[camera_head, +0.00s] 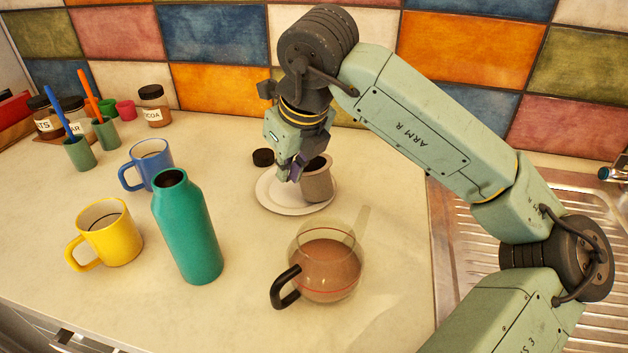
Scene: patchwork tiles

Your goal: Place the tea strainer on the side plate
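The white side plate (270,203) lies on the counter near the back, below my gripper.
A glass jug of brown liquid (328,272) stands in front of the plate. A teal bottle (187,230), a yellow mug (112,236) and a blue mug (150,166) stand left. The sink drainer (470,260) is right.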

